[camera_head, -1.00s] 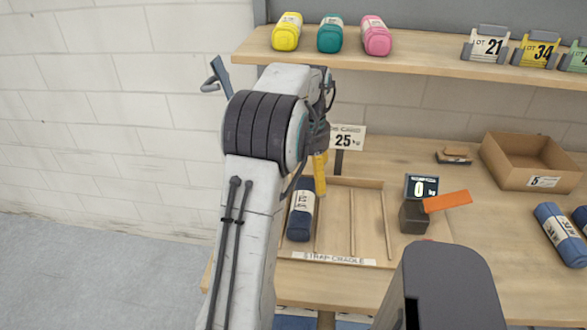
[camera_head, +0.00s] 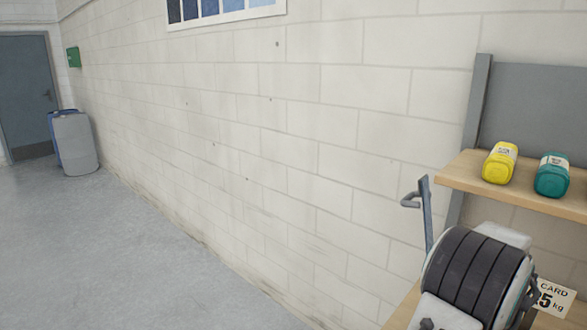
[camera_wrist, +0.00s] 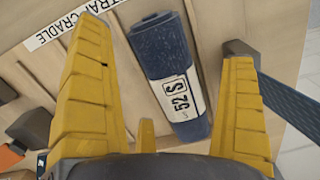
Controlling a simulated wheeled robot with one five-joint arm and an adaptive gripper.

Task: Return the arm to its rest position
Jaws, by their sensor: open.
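My gripper (camera_wrist: 167,42) shows in the wrist view with its two yellow fingers spread wide apart. A dark blue strap roll (camera_wrist: 160,45) with a white label lies on the wooden strap cradle (camera_wrist: 100,45), seen between and beyond the fingers. The fingers do not hold the roll. The gripper itself is out of the head view.
A wooden shelf (camera_head: 462,172) at the right bears a yellow roll (camera_head: 499,162) and a teal roll (camera_head: 552,175). A card sign (camera_head: 555,297) stands below it. A block wall (camera_head: 300,150) runs across. Open grey floor (camera_head: 120,250) lies at the left, with a door (camera_head: 28,95) far off.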

